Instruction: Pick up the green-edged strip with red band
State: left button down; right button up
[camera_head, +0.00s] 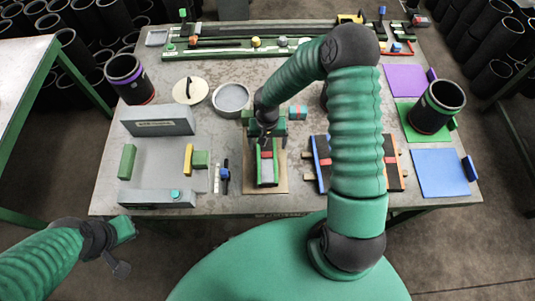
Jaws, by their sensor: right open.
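The green-edged strip with a red band (267,171) lies on a tan board near the front middle of the table. Its long green edges run front to back, and the red band crosses its far part. My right gripper (266,141) is open over the far end of the strip, pointing down. The gripper and wrist hide that far end, and I cannot tell whether the fingers touch it. My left gripper (119,246) is off the table's front left corner, away from the strip; its jaws are unclear.
A grey fixture (157,128) with green and yellow blocks stands left of the strip. A black panel with red marks (392,170) lies to the right, partly behind my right arm. A round grey dish (231,97) is behind. Black sleeves (123,77) (436,106) stand at both sides.

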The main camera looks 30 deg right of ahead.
aim_at(267, 154)
jog(key=shift+s+a+f, duration=0.2)
jog(key=shift+a+f, duration=0.1)
jog(key=shift+f, duration=0.45)
notch_tip(267, 154, down, 4)
jog(key=shift+w+a+f+p, duration=0.1)
jog(key=shift+p, duration=0.55)
jog(key=shift+w+d+f, duration=0.1)
jog(key=shift+d+f, duration=0.1)
jog(key=shift+f, duration=0.05)
jog(key=shift+d, duration=0.1)
jog(key=shift+c, duration=1.4)
jog(key=c, duration=1.2)
